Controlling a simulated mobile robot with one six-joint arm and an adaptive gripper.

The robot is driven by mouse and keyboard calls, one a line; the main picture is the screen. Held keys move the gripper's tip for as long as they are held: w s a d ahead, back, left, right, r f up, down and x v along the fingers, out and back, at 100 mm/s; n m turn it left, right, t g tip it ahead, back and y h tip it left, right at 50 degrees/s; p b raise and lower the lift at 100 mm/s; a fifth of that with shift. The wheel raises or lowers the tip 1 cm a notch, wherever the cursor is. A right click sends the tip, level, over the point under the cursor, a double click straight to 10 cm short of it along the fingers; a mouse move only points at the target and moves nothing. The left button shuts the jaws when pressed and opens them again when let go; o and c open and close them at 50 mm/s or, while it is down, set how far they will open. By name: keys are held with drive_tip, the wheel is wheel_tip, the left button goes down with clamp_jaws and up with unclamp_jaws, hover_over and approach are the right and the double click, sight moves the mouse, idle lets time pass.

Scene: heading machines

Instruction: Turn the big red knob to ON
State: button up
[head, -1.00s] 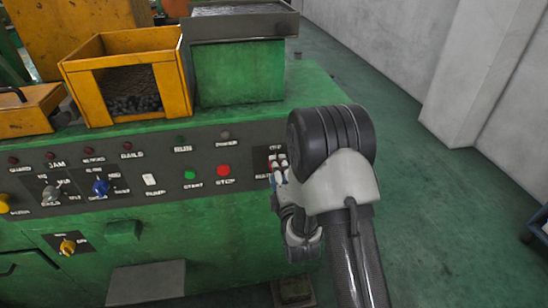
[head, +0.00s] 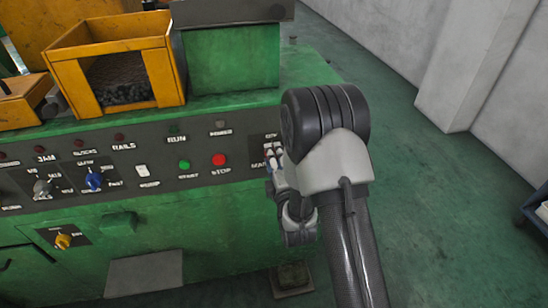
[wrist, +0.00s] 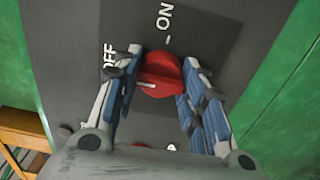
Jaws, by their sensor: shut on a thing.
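The big red knob (wrist: 160,72) sits on the dark panel in the wrist view, between the two blue-and-grey fingers of my gripper (wrist: 157,85). My gripper is shut on it, with one finger on each side. A white line on the knob points left in that view, towards the side of the OFF label (wrist: 109,58). The ON label (wrist: 165,16) is above the knob, with a short tick below it. In the head view my gripper (head: 273,156) is at the right end of the green machine's panel, and the knob is mostly hidden there.
A red stop button (head: 219,160) and a green start button (head: 184,165) are left of my gripper. A blue knob (head: 94,180) is further left. An orange bin (head: 160,78) stands on the machine. Open floor (head: 430,220) lies to the right.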

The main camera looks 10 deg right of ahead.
drive_tip(key=c, duration=0.3)
drive_tip(key=shift+m, duration=0.4)
drive_tip(key=m, duration=1.3)
drive_tip(key=shift+r+m, duration=0.1)
drive_tip(key=shift+m, duration=1.9)
drive_tip(key=o, duration=1.1)
